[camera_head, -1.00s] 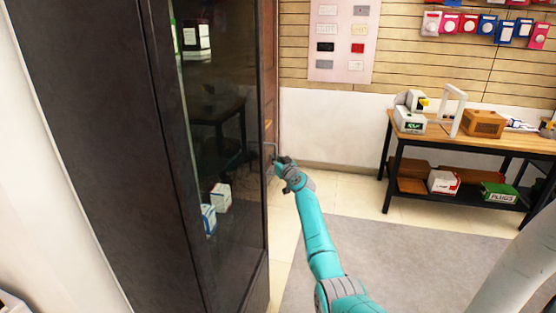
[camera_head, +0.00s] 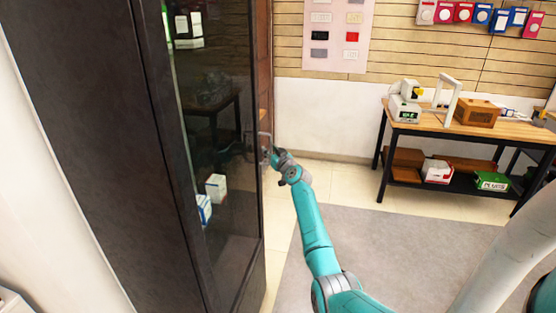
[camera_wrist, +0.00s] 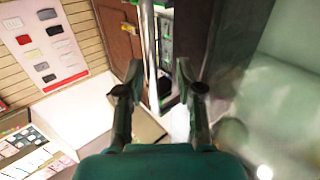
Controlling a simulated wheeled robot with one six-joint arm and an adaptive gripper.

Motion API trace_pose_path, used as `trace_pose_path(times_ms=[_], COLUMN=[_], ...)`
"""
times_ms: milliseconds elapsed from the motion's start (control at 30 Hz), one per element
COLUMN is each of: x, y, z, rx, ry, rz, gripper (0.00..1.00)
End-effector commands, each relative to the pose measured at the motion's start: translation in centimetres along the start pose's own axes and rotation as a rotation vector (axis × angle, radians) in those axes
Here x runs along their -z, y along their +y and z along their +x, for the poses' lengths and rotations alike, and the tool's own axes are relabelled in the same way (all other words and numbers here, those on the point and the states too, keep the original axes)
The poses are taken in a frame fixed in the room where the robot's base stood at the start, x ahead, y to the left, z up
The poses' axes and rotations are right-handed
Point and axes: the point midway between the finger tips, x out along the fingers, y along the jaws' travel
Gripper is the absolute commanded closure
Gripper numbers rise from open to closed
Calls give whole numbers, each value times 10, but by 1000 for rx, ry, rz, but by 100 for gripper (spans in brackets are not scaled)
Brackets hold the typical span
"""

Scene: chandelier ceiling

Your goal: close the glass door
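A tall dark cabinet (camera_head: 95,120) stands at the left of the head view. Its glass door (camera_head: 215,135) shows boxes through or in the pane. A thin metal handle (camera_head: 262,136) stands out near the door's right edge. My gripper (camera_head: 268,156) is at the handle's lower part, at the end of my teal arm. In the wrist view, the two fingers of my gripper (camera_wrist: 160,75) are spread apart. The pale handle bar (camera_wrist: 149,50) runs up between them, nearer the left finger. Contact cannot be made out, nor how far the door stands open.
A workbench (camera_head: 470,130) with boxes on it and on its lower shelf stands at the back right. A slatted wall (camera_head: 290,40) with a sample board (camera_head: 336,35) is behind. A brown wooden door (camera_wrist: 118,42) shows behind the handle. The grey floor mat (camera_head: 390,240) is clear.

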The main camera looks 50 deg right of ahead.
Motion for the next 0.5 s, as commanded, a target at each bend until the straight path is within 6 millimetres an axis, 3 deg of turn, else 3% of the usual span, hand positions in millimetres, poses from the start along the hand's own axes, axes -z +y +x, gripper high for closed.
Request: trace_pose_path(times_ms=[500], x=[-2], y=[-2], z=[-80], rx=[1], ry=[-2], rz=[0], gripper=[64])
